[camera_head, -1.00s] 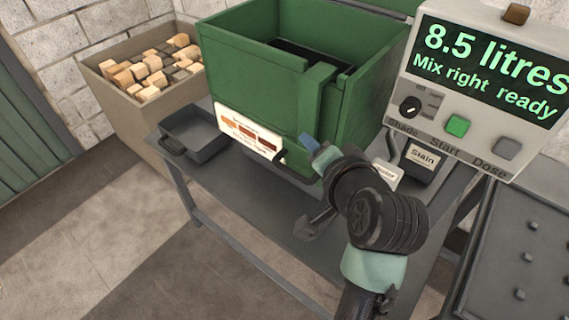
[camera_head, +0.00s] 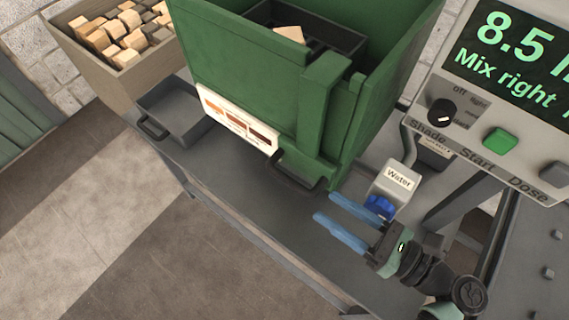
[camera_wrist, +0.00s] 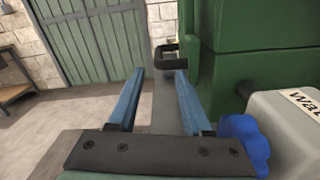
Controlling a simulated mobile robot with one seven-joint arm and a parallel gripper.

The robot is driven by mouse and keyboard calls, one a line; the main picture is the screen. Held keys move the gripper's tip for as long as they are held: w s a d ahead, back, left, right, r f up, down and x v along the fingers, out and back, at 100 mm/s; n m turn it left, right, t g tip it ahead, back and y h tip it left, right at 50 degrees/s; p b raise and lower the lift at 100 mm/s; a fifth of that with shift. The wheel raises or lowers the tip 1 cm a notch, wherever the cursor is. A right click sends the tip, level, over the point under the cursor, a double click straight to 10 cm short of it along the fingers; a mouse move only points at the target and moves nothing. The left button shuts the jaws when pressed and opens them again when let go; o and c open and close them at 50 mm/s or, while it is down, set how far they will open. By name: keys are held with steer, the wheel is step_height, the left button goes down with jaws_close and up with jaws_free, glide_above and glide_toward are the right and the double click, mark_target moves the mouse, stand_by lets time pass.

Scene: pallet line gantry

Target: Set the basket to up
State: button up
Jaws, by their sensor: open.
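A dark basket (camera_head: 330,38) sits inside the green tank (camera_head: 240,75), with a pale wooden block in it. Most of the basket is hidden by the tank walls. A black handle (camera_head: 297,180) sticks out low on the tank's front; it also shows in the wrist view (camera_wrist: 166,56). I cannot tell whether it moves the basket. My gripper (camera_head: 325,207) is open and empty, its blue fingers to the right of and below the handle in the head view. In the wrist view the handle lies beyond the fingertips (camera_wrist: 159,73), apart from them.
A Water box (camera_head: 397,187) with a blue knob (camera_head: 380,206) stands close beside my fingers. A grey tray (camera_head: 178,112) sits left of the tank, and a bin of wooden blocks (camera_head: 85,75) beyond it. A control panel (camera_head: 470,125) reads "Mix right". The table front is clear.

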mark_target(284, 176)
steer(key=x, duration=1.1)
steer(key=shift+s, duration=0.1)
jaws_close()
stand_by(1.0)
